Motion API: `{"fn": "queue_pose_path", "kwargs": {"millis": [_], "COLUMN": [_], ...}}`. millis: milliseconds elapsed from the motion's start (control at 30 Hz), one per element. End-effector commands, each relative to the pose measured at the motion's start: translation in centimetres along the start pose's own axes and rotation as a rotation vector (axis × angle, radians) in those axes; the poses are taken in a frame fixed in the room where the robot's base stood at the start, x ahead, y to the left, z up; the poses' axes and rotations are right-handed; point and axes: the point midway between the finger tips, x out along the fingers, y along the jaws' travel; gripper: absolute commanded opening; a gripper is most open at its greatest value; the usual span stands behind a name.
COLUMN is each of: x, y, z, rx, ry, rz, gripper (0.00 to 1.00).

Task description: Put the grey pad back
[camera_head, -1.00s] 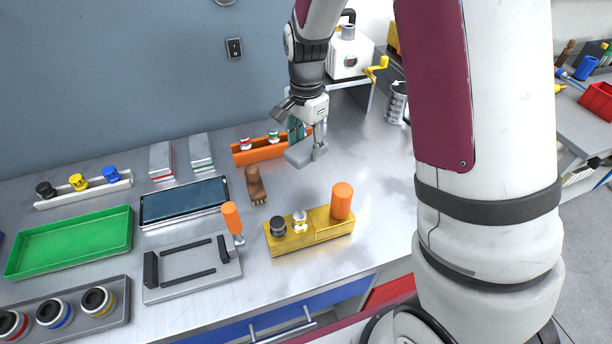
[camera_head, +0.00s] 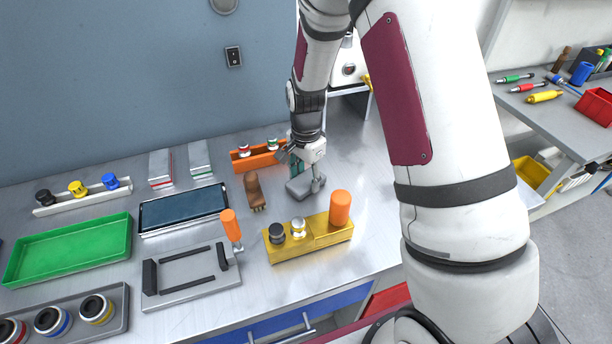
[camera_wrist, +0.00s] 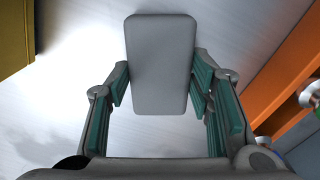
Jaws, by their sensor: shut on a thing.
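The grey pad (camera_head: 301,188) is a flat rounded block at the centre right of the bench in the head view. My gripper (camera_head: 308,184) is shut on it. In the wrist view the pad (camera_wrist: 160,62) fills the upper middle, between the teal-lined fingers of my gripper (camera_wrist: 160,88). I cannot tell whether the pad touches the bench or hangs just above it.
A yellow block (camera_head: 310,243) with knobs and an orange cylinder stands in front of the pad. An orange rack (camera_head: 258,160) is behind, a wooden brush (camera_head: 254,188) to the left. A grey fixture (camera_head: 190,285) and green tray (camera_head: 70,250) lie further left. Bench right of the pad is clear.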

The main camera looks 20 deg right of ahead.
Motion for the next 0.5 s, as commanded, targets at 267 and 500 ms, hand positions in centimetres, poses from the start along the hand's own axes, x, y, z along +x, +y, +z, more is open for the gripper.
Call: {"fn": "queue_pose_path", "kwargs": {"millis": [267,500], "x": [0.22,0.07], "y": [0.02,0.01], "z": [0.01,0.01], "rx": [0.0,0.0], "ry": [0.0,0.0], "rz": [0.001,0.0], "gripper": [0.68,0.68]}}
